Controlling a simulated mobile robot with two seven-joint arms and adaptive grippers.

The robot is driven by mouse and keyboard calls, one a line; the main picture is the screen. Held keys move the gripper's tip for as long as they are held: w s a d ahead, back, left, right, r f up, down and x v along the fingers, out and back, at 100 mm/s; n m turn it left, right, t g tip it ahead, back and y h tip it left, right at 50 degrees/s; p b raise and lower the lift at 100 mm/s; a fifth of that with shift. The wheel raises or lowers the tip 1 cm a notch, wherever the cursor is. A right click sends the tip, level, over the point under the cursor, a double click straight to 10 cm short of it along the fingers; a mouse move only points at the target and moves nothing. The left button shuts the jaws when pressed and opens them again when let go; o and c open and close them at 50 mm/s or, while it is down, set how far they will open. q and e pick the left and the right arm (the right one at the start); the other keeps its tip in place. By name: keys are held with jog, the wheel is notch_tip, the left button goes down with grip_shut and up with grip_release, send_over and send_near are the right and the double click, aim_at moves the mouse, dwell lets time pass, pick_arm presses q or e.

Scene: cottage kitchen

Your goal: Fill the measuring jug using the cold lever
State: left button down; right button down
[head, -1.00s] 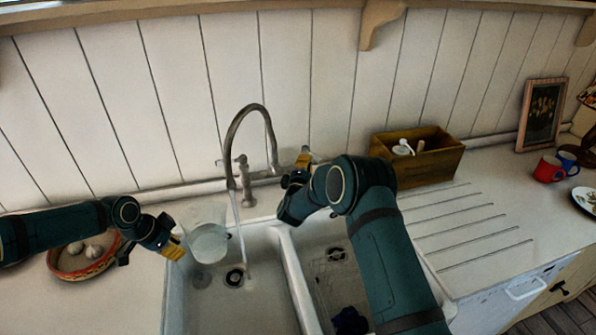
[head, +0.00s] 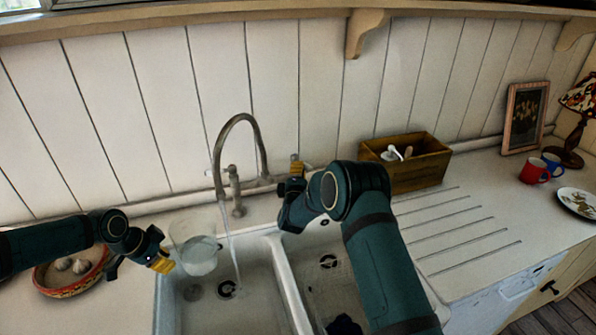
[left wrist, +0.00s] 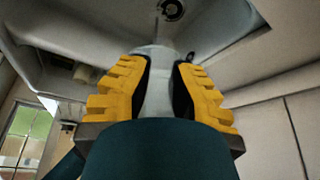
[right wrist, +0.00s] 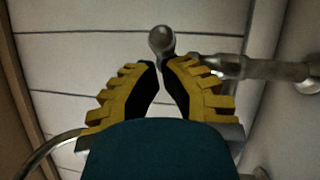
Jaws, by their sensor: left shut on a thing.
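The clear measuring jug (head: 197,256) is over the left basin, with a pale, water-like level in its lower part. My left gripper (head: 165,264) is shut on the jug's left side; the jug (left wrist: 158,85) also shows between its fingers in the left wrist view. The arched tap (head: 217,160) pours a thin stream of water (head: 233,250). The stream passes just right of the jug towards the drain. My right gripper (head: 294,178) is at the tap's right lever; the lever's round end (right wrist: 161,40) shows at its close-set fingertips. I cannot tell whether they grip it.
The double sink (head: 288,283) has a dark object in its right basin (head: 345,325). A bowl of garlic-like bulbs (head: 72,290) sits left. A wooden box (head: 425,168) stands behind the ribbed drainer. A red mug (head: 532,172), blue mug and plate are far right.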

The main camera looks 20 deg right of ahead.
jog(key=shift+d+n+t+y, duration=0.4)
jog(key=shift+n+y, duration=0.2)
jog(key=shift+y, duration=0.3)
jog(key=n+y, duration=0.1)
jog(key=d+n+y, duration=0.1)
jog(key=y, duration=0.1)
jog(key=d+n+y, duration=0.1)
jog(key=y, duration=0.1)
jog(key=shift+w+t, duration=0.1)
jog(key=shift+t, duration=0.3)
jog(key=shift+w+d+n+g+y, duration=0.35)
jog(key=shift+w+d+n+y, duration=0.25)
jog(key=shift+n+y, duration=0.75)
jog(key=shift+w+d+n+g+y, duration=0.45)
jog(key=shift+d+n+y, duration=0.25)
jog(key=shift+y, duration=1.3)
jog(key=shift+w+d+n+g+y, duration=0.4)
jog(key=shift+d+n+y, duration=0.45)
jog(key=shift+y, duration=0.8)
jog(key=shift+w, duration=0.2)
jog(key=shift+a, duration=0.1)
